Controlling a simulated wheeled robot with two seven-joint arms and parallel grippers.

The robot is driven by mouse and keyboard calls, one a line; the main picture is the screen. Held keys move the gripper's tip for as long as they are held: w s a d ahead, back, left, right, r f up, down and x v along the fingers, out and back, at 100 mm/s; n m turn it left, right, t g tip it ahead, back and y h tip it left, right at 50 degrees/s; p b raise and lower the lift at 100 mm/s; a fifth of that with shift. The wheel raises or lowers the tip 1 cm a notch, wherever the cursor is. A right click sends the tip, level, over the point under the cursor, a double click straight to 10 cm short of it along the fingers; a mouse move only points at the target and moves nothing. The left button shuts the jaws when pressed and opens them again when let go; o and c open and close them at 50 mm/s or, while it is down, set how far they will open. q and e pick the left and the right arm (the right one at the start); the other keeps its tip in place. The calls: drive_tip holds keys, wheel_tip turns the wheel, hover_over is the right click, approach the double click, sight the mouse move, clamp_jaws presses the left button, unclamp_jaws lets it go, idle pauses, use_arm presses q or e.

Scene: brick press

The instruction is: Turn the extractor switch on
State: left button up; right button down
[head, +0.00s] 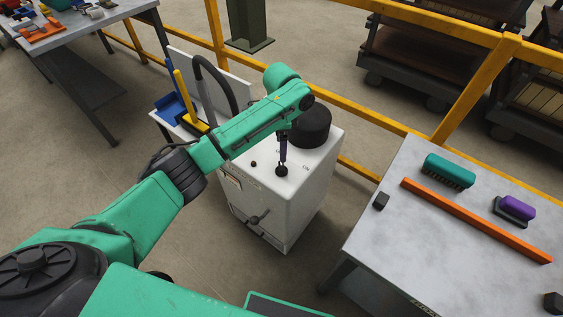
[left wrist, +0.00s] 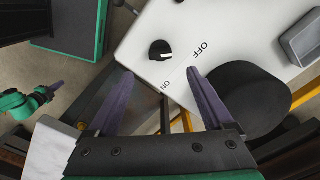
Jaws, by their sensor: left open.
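The extractor switch is a round black knob (left wrist: 160,50) with a white mark, on the white top of a cabinet (head: 295,190). In the left wrist view, OFF is printed to its right and ON below it. The white mark points right and slightly down, nearer the OFF side. In the head view the knob (head: 281,171) is just below my left gripper (head: 283,155). My left gripper (left wrist: 158,80) is open, its purple fingers apart with nothing between them. My right gripper (left wrist: 52,88) shows small at the left of the left wrist view; its jaw opening is unclear.
A black cylinder (head: 311,125) stands on the cabinet top behind the knob. A smaller black knob (head: 253,163) is to the left. A grey table (head: 440,240) at right holds brushes and an orange bar (head: 475,220). Yellow railing (head: 350,115) runs behind.

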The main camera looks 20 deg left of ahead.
sight(281, 165)
use_arm(q)
wheel_tip(281, 165, down, 10)
drive_tip(key=shift+r, duration=0.25)
clamp_jaws()
